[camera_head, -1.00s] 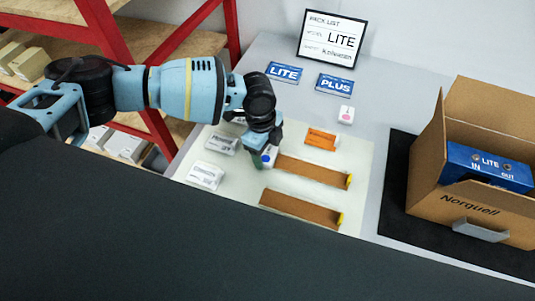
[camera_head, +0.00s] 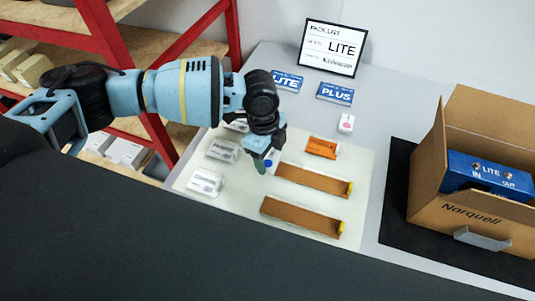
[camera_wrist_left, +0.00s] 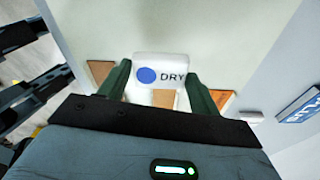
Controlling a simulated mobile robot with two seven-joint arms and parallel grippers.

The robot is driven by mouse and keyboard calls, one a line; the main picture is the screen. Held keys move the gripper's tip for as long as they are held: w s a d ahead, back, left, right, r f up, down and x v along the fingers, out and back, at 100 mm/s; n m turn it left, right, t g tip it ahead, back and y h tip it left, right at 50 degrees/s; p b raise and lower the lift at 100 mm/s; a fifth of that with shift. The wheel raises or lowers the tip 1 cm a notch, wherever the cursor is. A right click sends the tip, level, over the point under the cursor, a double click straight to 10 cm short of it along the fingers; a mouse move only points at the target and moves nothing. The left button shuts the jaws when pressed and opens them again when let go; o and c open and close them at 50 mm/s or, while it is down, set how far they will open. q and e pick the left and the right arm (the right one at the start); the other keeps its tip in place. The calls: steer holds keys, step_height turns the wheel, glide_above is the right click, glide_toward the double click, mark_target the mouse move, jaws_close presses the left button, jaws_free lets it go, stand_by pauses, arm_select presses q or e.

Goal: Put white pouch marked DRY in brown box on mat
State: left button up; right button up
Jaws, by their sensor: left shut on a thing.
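My left gripper (camera_head: 264,161) is shut on the white pouch marked DRY (camera_wrist_left: 172,72), which has a blue dot. In the left wrist view the pouch sits between the two green fingers of the left gripper (camera_wrist_left: 158,82). In the head view only a small part of the pouch shows beside the fingers, over the pale work sheet (camera_head: 325,225). The open brown box marked Norquell (camera_head: 425,205) stands on the black mat (camera_head: 393,220) at the right, well apart from the gripper. A blue LITE unit (camera_head: 463,179) is inside the box.
White packets (camera_head: 206,182), an orange packet (camera_head: 321,147) and two brown strips (camera_head: 300,216) lie on the sheet. LITE and PLUS cards (camera_head: 334,93), a small white item (camera_head: 346,123) and a framed pack list (camera_head: 331,47) are behind. A red-framed shelf (camera_head: 155,115) stands left.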

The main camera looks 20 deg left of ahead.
arm_select(q)
steer(key=s+d, duration=0.2)
steer(key=s, duration=0.2)
steer(key=s+d, duration=0.3)
steer(key=s+d+r, duration=0.1)
steer(key=s+d, duration=0.1)
steer(key=s, duration=0.2)
steer(key=shift+s+d+r+p, duration=0.1)
steer(key=shift+s+d+p, duration=0.2)
steer(key=shift+d, duration=0.05)
steer(key=shift+s+d, duration=0.2)
steer(key=shift+s, duration=0.1)
steer(key=shift+s, duration=0.1)
